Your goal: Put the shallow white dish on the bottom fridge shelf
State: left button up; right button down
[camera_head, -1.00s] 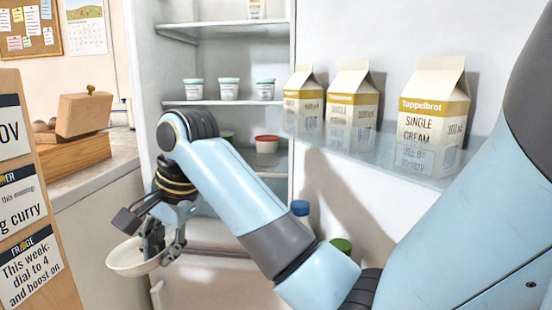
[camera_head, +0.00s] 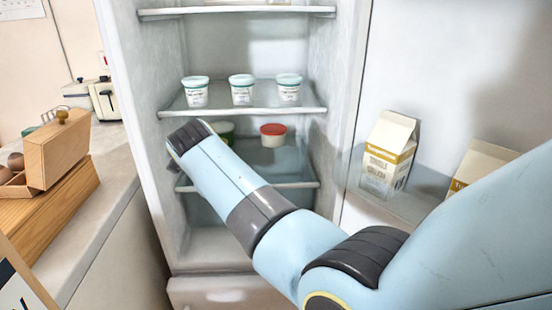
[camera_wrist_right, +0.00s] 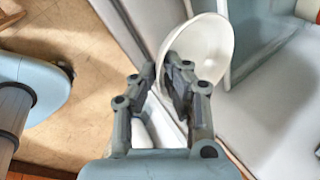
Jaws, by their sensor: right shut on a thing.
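The shallow white dish (camera_wrist_right: 208,42) shows in the right wrist view, tilted well away from level. My right gripper (camera_wrist_right: 165,76) is shut on its rim. In the head view my right arm reaches toward the open fridge; its forearm hides the gripper and the dish. The lowest glass shelf (camera_head: 300,184) holds a red-lidded tub (camera_head: 273,135) and a green tub (camera_head: 224,128) partly behind my arm. Below it is the bare fridge floor (camera_head: 225,248). My left gripper is in neither current view.
Several white cups (camera_head: 242,90) stand on the middle shelf (camera_head: 240,110). Cartons (camera_head: 388,155) stand in the door at the right. A counter (camera_head: 112,165) with a wooden box (camera_head: 57,150) and a toaster (camera_head: 105,98) is at the left. The lowest shelf's front right looks clear.

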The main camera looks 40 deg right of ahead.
jog(key=shift+m, duration=0.3)
jog(key=w+d+b, duration=0.3)
jog(key=shift+d+f, duration=0.25)
jog(key=shift+f, duration=0.05)
jog(key=w+d+b, duration=0.2)
jog(key=d+b, duration=0.1)
jog(key=w+d+b, duration=0.3)
jog(key=b, duration=0.1)
jog(key=w+d+b, duration=0.2)
jog(key=d+b, duration=0.1)
jog(key=d, duration=0.1)
jog(key=shift+w, duration=0.3)
jog(key=shift+w+d+r, duration=0.1)
jog(key=shift+d, duration=0.15)
jog(key=shift+b, duration=0.45)
notch_tip(320, 180, down, 4)
jog(key=b, duration=0.3)
jog(key=shift+r, duration=0.4)
jog(key=c, duration=1.7)
grip_release()
